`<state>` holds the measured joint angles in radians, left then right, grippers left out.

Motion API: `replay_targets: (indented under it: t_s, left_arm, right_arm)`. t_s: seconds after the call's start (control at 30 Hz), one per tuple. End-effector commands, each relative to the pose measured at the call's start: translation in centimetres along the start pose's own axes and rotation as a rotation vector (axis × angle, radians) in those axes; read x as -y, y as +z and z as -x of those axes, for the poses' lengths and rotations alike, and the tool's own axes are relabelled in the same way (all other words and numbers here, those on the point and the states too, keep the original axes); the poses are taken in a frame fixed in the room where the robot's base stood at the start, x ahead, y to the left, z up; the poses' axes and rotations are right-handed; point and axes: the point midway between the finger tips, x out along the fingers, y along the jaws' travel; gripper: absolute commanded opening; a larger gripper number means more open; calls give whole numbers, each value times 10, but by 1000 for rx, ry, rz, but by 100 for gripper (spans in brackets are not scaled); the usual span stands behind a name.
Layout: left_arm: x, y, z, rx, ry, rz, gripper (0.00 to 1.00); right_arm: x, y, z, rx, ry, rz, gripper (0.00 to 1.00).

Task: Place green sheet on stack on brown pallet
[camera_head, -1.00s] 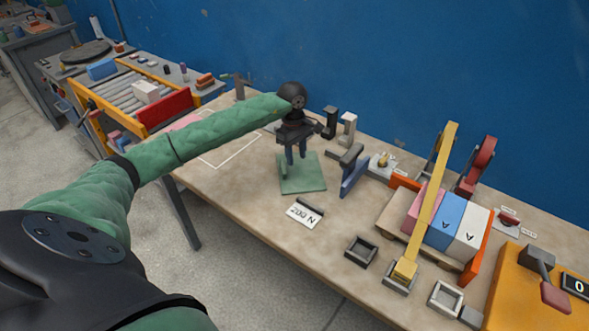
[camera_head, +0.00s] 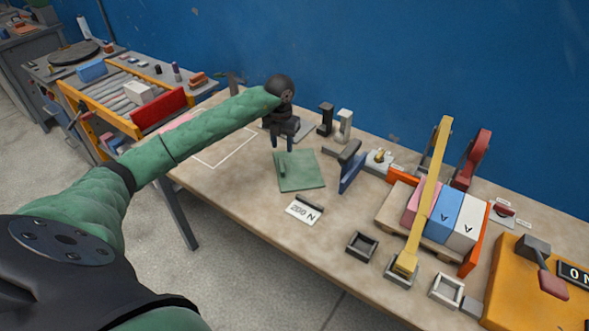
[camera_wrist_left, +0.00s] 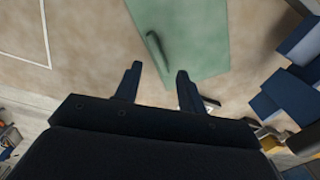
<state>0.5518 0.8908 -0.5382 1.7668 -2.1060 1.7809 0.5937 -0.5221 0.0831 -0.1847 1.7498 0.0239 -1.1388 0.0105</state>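The green sheet (camera_head: 305,172) lies flat on the workbench, with a small raised handle on its left part. In the left wrist view the sheet (camera_wrist_left: 205,35) is ahead of the fingers. My left gripper (camera_head: 282,145) is above the sheet's far left edge; its two fingers (camera_wrist_left: 157,82) are apart with nothing between them, and the handle is just ahead of the gap. A brown wooden pallet (camera_head: 388,225) to the right carries pink, blue and white (camera_head: 468,229) blocks between orange sides. My right gripper is out of view.
A yellow bar (camera_head: 429,200) rises in front of the blocks. A blue upright plate (camera_head: 352,172) stands right of the sheet, a "200 N" card (camera_head: 303,210) in front. Bench surface left of the sheet is clear.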

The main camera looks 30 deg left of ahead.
Motion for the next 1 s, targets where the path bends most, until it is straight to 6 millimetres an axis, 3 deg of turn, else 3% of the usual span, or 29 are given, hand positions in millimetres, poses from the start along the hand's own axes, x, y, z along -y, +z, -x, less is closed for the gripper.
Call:
replay_targets:
  t_s: [0.2, 0.4, 0.57, 1.0]
  left_arm:
    - [-1, 0, 0, 2, 7, 370, 40]
    - [-1, 0, 0, 2, 7, 570, 40]
    - [-1, 0, -3, 1, 8, 616, 40]
    - [-1, -3, -31, 1, 8, 614, 40]
  right_arm:
    - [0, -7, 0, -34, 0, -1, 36]
    - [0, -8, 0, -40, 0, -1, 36]
    - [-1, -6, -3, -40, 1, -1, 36]
    - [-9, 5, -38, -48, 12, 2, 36]
